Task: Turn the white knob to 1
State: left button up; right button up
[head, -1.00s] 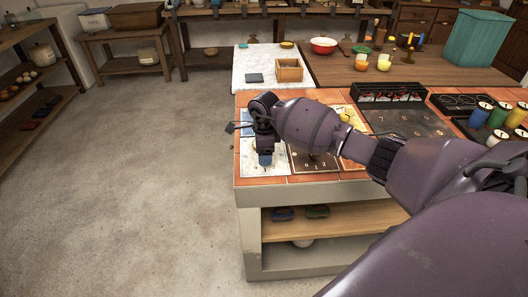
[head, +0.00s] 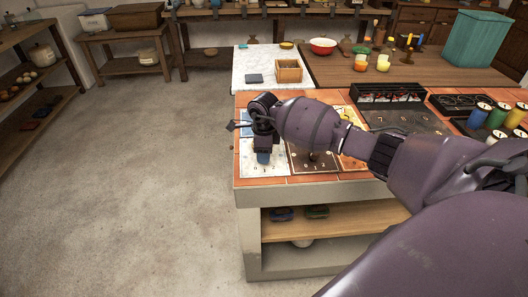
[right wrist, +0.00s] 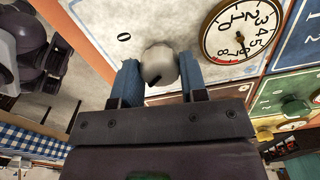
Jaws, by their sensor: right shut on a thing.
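The white knob (right wrist: 160,62) is a pale round knob on a worn white panel (right wrist: 95,12). In the right wrist view it sits between the two blue fingertips of my right gripper (right wrist: 159,74), which is shut on it. A dark mark shows on the knob's near side. A printed 0 stands up and left of the knob; no printed 1 for it is clear to me. In the head view my right gripper (head: 263,157) points down at the white panel (head: 250,169), and hides the knob there. My left gripper is not in view.
A round dial gauge (right wrist: 241,30) is right of the knob. A brown panel (head: 318,162) and a yellow panel (head: 352,147) lie beside the white one on the tiled counter (head: 330,177). Floor at left is clear.

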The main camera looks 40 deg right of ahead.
jog(key=shift+r+m+p, duration=0.15)
jog(key=shift+m+p, duration=0.2)
jog(key=shift+m, duration=0.85)
jog(key=m+p, duration=0.1)
jog(key=m, duration=0.2)
jog(key=shift+m, duration=0.6)
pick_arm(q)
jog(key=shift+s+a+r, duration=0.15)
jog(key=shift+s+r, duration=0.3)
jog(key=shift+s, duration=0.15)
pick_arm(e)
jog(key=shift+m, duration=0.4)
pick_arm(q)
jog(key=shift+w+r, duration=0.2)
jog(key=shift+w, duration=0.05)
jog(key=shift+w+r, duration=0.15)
pick_arm(e)
jog(key=o, duration=0.9)
